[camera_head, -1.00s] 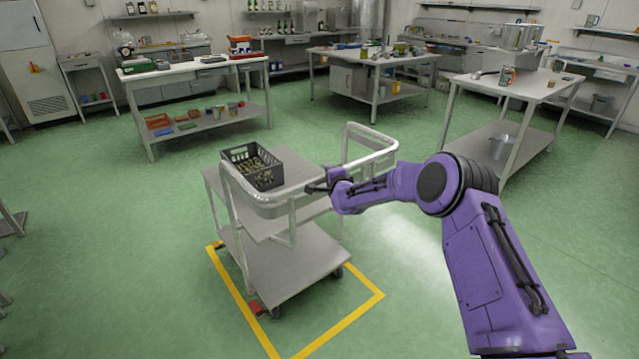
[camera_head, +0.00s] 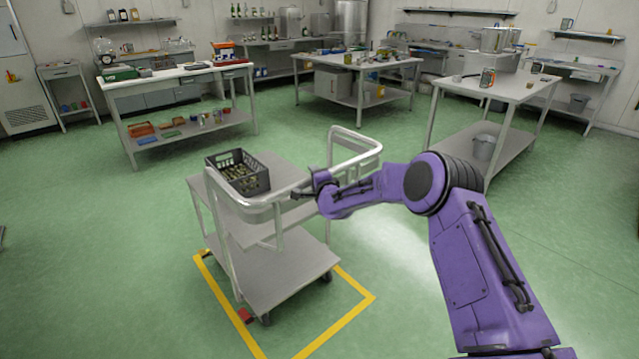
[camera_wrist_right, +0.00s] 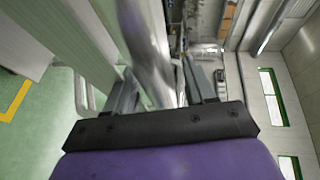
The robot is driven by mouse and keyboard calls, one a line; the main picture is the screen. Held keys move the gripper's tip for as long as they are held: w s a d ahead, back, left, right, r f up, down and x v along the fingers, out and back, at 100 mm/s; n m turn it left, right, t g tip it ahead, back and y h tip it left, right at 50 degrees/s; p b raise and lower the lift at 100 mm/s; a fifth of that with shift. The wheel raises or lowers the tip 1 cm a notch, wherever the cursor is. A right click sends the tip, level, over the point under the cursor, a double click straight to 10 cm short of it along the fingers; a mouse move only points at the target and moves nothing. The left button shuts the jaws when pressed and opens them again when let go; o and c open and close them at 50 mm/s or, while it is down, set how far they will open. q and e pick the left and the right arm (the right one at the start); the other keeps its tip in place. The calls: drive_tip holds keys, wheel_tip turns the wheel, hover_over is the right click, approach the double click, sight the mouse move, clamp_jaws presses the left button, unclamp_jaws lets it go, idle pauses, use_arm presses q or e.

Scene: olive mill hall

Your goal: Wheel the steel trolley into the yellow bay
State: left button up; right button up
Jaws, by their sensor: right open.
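The steel trolley (camera_head: 290,272) has two shelves and looped tube handles, and a dark crate (camera_head: 238,174) with olive-coloured contents stands on its top. The yellow bay (camera_head: 345,318) is a tape outline on the floor. The trolley's near wheels are inside the outline; a red part at its near left corner is close to the left line. My right gripper (camera_head: 306,190) is at the near handle. In the right wrist view, the open fingers (camera_wrist_right: 160,85) straddle a blurred tube. My left gripper is out of view.
A white table (camera_head: 175,75) with items on two levels stands at the back left. Another table (camera_head: 500,88) with a bucket (camera_head: 485,146) on its lower shelf stands at the right. A workbench (camera_head: 357,65) stands behind. Green floor is free left of and in front of the bay.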

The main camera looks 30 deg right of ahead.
drive_tip(key=b+v, duration=0.1)
drive_tip(key=v, duration=0.8)
drive_tip(key=shift+s, duration=0.3)
drive_tip(key=s+a+f+n+g, duration=0.3)
drive_tip(key=s+a+f+n, duration=0.15)
drive_tip(key=s+f, duration=0.45)
drive_tip(key=s+a+f+n+g, duration=0.2)
drive_tip(key=s+a+f+n, duration=0.25)
drive_tip(key=s+f, duration=0.5)
drive_tip(key=s+a+f+n+g, duration=0.1)
drive_tip(key=s+f, duration=0.3)
drive_tip(key=s, duration=0.4)
drive_tip(key=s+a+f+n+g, duration=0.1)
drive_tip(key=s+f+n+g, duration=0.1)
drive_tip(key=s+f, duration=0.3)
drive_tip(key=s+a+f+n+g+y, duration=0.1)
drive_tip(key=s+f+g, duration=0.3)
drive_tip(key=s, duration=0.9)
drive_tip(key=shift+a+f+n, duration=0.3)
drive_tip(key=shift+f, duration=0.1)
